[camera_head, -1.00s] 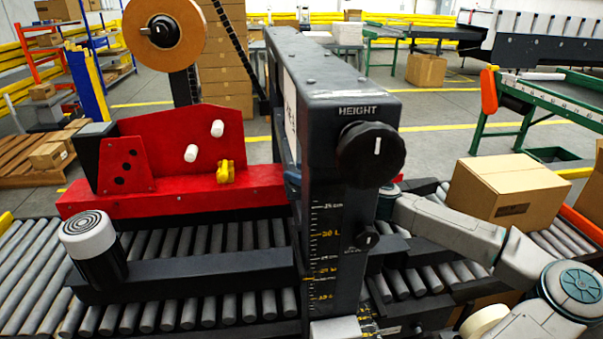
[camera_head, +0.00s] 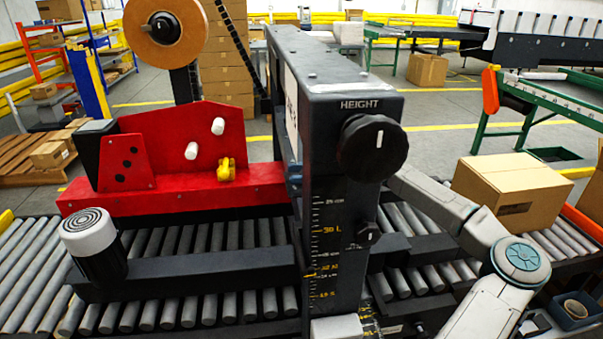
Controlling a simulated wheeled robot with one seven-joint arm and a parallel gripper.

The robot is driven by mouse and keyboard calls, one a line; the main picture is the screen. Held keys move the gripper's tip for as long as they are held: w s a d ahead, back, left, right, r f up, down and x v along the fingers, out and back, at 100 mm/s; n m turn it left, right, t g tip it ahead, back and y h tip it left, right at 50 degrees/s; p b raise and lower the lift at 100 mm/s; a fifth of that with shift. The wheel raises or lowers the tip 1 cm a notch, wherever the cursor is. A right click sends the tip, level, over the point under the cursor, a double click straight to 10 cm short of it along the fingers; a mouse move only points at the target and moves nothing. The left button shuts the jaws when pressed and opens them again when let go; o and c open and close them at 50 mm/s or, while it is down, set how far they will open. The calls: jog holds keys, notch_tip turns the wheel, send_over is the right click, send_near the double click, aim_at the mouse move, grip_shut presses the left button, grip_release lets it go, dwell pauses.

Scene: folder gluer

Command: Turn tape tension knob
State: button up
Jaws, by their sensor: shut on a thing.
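The red tape head (camera_head: 180,155) stands over the rollers at left, with a tape roll (camera_head: 163,30) above it. A small yellow knob (camera_head: 227,170) sits on the tape head's front at its right side; I take it for the tape tension knob. Nothing touches its visible side. My arm reaches in from the lower right and passes behind the dark height column (camera_head: 335,235). The column hides the arm's end, so I cannot see my gripper or what it holds.
A large black HEIGHT knob (camera_head: 372,148) and a smaller black knob (camera_head: 369,235) stick out from the column. A white-topped cylinder (camera_head: 88,235) stands at the left. A cardboard box (camera_head: 512,190) lies on the rollers at right.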

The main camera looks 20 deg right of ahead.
jog(key=n+g, duration=0.2)
jog(key=g, duration=0.1)
jog(key=n+g, duration=0.1)
jog(key=g, duration=0.1)
jog(key=shift+s+n+g+y, duration=0.2)
jog(key=shift+n+g+y, duration=0.2)
jog(key=n+g, duration=0.1)
jog(key=g+p, duration=0.1)
jog(key=shift+s+r+n+g, duration=0.15)
jog(key=shift+n+g, duration=0.25)
jog(key=g+p, duration=0.1)
jog(key=n+g+h+p, duration=0.1)
jog(key=n+g+p, duration=0.1)
jog(key=shift+s+r+g, duration=0.15)
jog(key=shift+s+g, duration=0.1)
jog(key=shift+g, duration=0.05)
jog(key=shift+n+g+h+p, duration=0.5)
jog(key=shift+n+g+p, duration=0.1)
jog(key=shift+p, duration=0.3)
jog(key=shift+s+f+g, duration=0.1)
jog(key=shift+f+g, duration=0.15)
jog(key=shift+g, duration=0.05)
jog(key=o, duration=0.9)
jog(key=shift+o, duration=0.2)
jog(key=shift+f+b, duration=0.2)
jog(key=shift+b, duration=0.25)
